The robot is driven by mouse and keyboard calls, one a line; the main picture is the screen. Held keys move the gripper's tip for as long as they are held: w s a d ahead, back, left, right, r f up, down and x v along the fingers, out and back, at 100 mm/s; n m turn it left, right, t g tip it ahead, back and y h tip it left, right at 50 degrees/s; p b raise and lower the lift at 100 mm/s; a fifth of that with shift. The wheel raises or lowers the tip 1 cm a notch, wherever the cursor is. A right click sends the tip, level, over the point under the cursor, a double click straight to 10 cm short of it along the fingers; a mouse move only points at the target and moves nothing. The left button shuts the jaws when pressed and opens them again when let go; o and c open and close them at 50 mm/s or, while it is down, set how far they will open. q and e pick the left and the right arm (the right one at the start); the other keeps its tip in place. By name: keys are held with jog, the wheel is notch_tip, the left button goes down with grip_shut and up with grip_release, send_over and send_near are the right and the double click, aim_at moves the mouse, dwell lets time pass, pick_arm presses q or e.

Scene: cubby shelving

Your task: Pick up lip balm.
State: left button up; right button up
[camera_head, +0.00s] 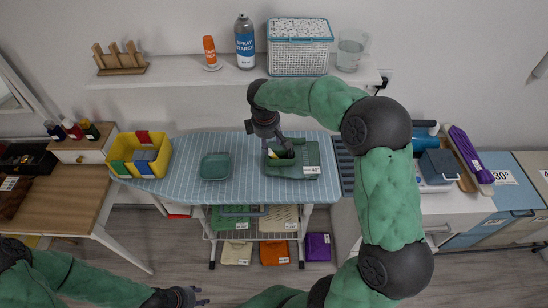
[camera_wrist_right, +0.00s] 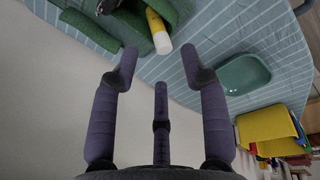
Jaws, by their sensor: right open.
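A yellow tube with a white end (camera_wrist_right: 157,30), which looks like the lip balm, leans at the edge of a green bin (camera_wrist_right: 185,8) in the right wrist view. In the head view the green bin (camera_head: 309,158) sits on the ironing board, and the tube (camera_head: 271,153) is a small pale patch, mostly hidden. My right gripper (camera_head: 282,148) is over the bin's left part. In the right wrist view my right gripper (camera_wrist_right: 160,62) is open and empty, its fingers apart from the tube. My left gripper (camera_head: 198,297) is low at the bottom edge, far from the bin; its fingers are too small to read.
A blue striped ironing board (camera_head: 240,150) carries a green dish (camera_head: 215,166) and a yellow bin (camera_head: 118,156). A wall shelf (camera_head: 180,73) behind holds a spray bottle (camera_head: 245,45), an orange tube (camera_head: 209,48) and a basket (camera_head: 298,60). Bare board lies between dish and green bin.

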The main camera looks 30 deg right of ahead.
aim_at(270, 150)
jog(key=f, duration=0.3)
jog(key=f+b, duration=0.1)
jog(key=shift+w+d+f, duration=0.25)
jog(key=shift+w+f, duration=0.1)
jog(key=shift+f, duration=0.05)
grip_shut()
jog(key=shift+r, duration=0.1)
